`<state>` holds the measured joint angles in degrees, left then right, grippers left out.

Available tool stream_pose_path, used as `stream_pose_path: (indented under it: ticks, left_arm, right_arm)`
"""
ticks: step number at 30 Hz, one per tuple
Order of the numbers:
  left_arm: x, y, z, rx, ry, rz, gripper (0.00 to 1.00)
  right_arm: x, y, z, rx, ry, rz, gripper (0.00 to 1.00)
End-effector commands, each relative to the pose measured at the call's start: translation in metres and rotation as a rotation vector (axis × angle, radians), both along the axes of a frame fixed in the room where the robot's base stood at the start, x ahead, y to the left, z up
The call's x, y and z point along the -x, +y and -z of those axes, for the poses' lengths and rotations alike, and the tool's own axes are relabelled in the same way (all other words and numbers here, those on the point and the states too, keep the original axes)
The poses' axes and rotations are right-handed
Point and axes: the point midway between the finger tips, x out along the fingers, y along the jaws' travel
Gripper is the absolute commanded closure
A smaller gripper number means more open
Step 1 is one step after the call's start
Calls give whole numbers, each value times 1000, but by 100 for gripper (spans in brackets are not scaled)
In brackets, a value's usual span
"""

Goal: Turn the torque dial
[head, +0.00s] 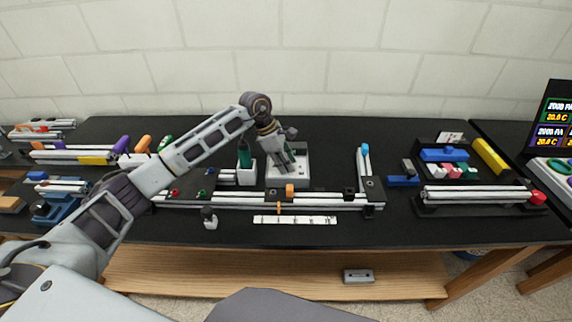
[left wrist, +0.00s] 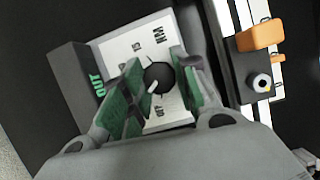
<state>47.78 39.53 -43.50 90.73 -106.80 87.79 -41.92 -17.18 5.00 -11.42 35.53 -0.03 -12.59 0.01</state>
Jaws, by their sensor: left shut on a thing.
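The pointer slants toward the lower left in the left wrist view. My left gripper (left wrist: 157,84) is shut on the dial, with its green-padded fingers on either side of it. In the head view the panel is the pale box (head: 301,174) at the table's middle, and my left gripper (head: 286,161) reaches down onto it. The fingers hide the dial there. My right gripper is not in view.
An aluminium rail with an orange block (head: 290,190) runs in front. A parts tray (head: 440,180) lies to the right.

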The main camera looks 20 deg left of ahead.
Motion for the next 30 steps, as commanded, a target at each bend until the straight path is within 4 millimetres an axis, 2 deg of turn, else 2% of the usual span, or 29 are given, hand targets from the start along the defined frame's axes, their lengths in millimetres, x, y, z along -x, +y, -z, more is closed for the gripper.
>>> stream_pose_path:
  ticks: [6, 11, 12, 17, 24, 30]
  left_arm:
    - [0, 1, -1, -1, -1, 3, 94]
    - [0, 1, -1, -1, -1, 2, 94]
    - [0, 1, -1, -1, -1, 2, 68]
    - [0, 0, -1, -1, -1, 2, 49]
    - [0, 0, 0, -1, 0, 3, 49]
    - [0, 1, -3, -1, -1, 3, 49]
  right_arm:
    - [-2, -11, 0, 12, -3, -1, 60]
    - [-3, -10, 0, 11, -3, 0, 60]
    - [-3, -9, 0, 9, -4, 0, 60]
    - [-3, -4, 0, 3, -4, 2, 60]
    - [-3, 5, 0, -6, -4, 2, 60]
    - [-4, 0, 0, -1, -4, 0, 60]
